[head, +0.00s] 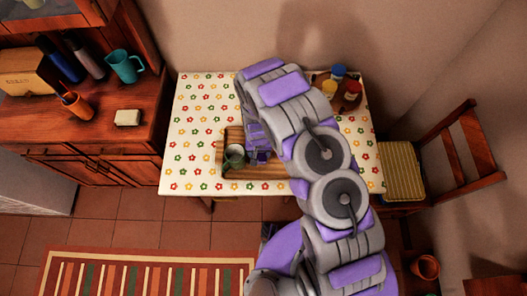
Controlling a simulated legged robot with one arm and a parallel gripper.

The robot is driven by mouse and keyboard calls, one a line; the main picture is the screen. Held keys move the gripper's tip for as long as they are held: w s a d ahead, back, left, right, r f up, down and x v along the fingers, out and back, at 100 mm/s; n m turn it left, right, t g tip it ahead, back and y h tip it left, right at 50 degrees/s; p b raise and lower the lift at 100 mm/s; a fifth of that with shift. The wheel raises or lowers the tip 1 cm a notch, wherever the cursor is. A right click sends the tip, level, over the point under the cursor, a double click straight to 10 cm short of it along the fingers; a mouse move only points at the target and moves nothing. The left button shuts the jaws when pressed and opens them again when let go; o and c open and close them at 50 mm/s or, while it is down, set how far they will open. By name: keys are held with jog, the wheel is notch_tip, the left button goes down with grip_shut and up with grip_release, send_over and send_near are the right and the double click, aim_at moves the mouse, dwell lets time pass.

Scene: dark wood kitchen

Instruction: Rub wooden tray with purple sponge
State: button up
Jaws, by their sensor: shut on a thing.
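The wooden tray (266,173) lies on the flowered tablecloth near the table's front edge. A grey-green mug (235,155) stands on its left part. My gripper (259,148) points down over the middle of the tray, just right of the mug, and is shut. The purple at its fingertips blends with my arm's own purple parts, so the outline of the purple sponge (262,157) is hard to make out. I cannot tell whether the sponge touches the tray. My arm hides the tray's right end.
The table (200,100) is clear at left. Several capped jars (338,73) stand at its back right, behind my arm. A chair (402,172) stands at right. The left cabinet holds a teal pitcher (125,66), an orange cup (76,105) and bottles (87,60).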

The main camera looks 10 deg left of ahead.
jog(key=shift+s+a, duration=0.2)
jog(key=shift+a, duration=0.8)
jog(key=shift+s+a, duration=0.2)
jog(key=shift+a, duration=0.75)
jog(key=shift+d, duration=0.8)
jog(key=shift+w+d+r+p, duration=0.1)
jog(key=shift+w+d+p, duration=0.15)
jog(key=shift+d, duration=0.5)
jog(key=shift+w+d+f+p, duration=0.1)
jog(key=shift+w+d+p, duration=0.1)
jog(key=shift+d, duration=0.6)
jog(key=shift+w+d+r+p, duration=0.15)
jog(key=shift+w+d, duration=0.1)
jog(key=shift+d, duration=0.5)
jog(key=shift+r+p, duration=0.5)
jog(key=shift+r, duration=2.45)
jog(key=shift+r, duration=0.1)
